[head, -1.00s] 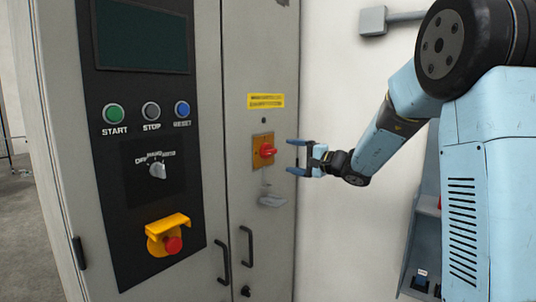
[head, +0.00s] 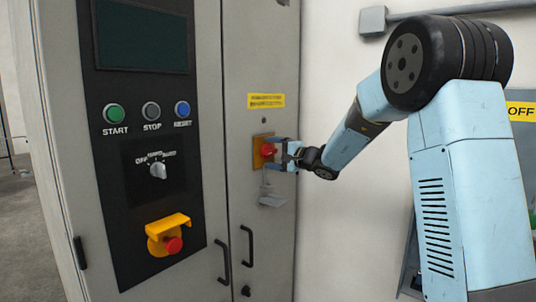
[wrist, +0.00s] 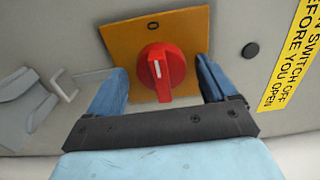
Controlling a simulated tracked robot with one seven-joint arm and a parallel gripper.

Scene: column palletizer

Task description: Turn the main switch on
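The main switch is a red rotary knob (head: 267,149) on a square orange-yellow plate (head: 258,158), on the right-hand cabinet door below a yellow label. In the wrist view the red knob (wrist: 162,70) has a white mark near its top, on the side of the "0" printed on the plate (wrist: 152,27). My gripper (head: 279,154) is at the knob. In the wrist view its two blue fingers (wrist: 162,85) stand apart, one on each side of the knob, with visible gaps. The gripper is open and holds nothing.
A control panel (head: 193,225) with buttons, a selector knob (head: 158,170) and a red emergency stop (head: 172,244) is to the left. A grey latch handle (head: 272,200) sticks out just below the switch. Door handles (head: 247,246) are lower down.

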